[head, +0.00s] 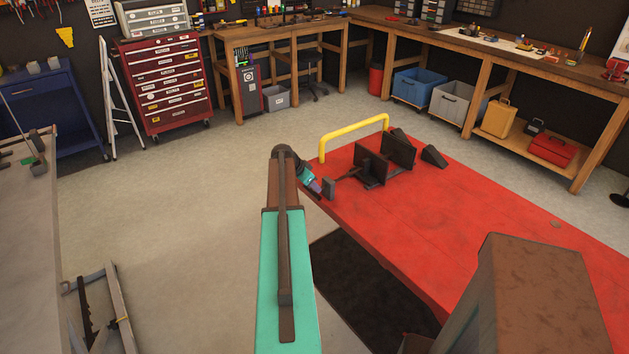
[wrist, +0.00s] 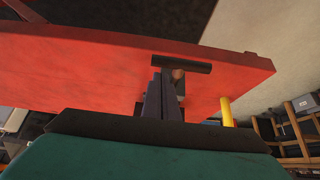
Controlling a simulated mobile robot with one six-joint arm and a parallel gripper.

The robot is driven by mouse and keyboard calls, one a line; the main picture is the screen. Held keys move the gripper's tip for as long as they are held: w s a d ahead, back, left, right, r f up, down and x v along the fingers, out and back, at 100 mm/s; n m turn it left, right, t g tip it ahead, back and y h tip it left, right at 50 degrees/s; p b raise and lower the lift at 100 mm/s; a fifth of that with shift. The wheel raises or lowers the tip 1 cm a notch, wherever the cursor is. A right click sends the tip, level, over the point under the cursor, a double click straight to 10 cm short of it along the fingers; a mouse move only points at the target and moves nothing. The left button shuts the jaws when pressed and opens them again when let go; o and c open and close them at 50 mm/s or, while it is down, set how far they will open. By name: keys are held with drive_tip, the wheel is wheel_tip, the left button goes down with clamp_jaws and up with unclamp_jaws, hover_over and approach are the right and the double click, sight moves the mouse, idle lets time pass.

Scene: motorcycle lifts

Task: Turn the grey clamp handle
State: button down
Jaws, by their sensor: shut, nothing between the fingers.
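The clamp handle, a short dark grey bar (head: 329,188), stands at the near left end of the red lift, on a rod from the dark wheel clamp (head: 372,164). In the wrist view the bar (wrist: 195,65) lies crosswise just beyond my fingertips, with a small brownish round part below it. My gripper (head: 316,187) is close beside the handle in the head view. In the wrist view my gripper (wrist: 165,76) has its dark fingers together, with nothing held. The fingers overlap the bar's lower edge in the picture; I cannot tell whether they touch it.
The red lift platform (head: 480,220) fills the right side. A yellow hoop bar (head: 354,130) stands at its far left edge, and shows right of my fingers in the wrist view (wrist: 227,112). A dark wedge (head: 434,156) sits behind the clamp. Open floor (head: 170,220) lies to the left.

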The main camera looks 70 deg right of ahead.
drive_tip(key=shift+a+f, duration=0.1)
drive_tip(key=shift+f, duration=0.45)
drive_tip(key=shift+w+a, duration=0.1)
drive_tip(key=shift+w+f, duration=0.1)
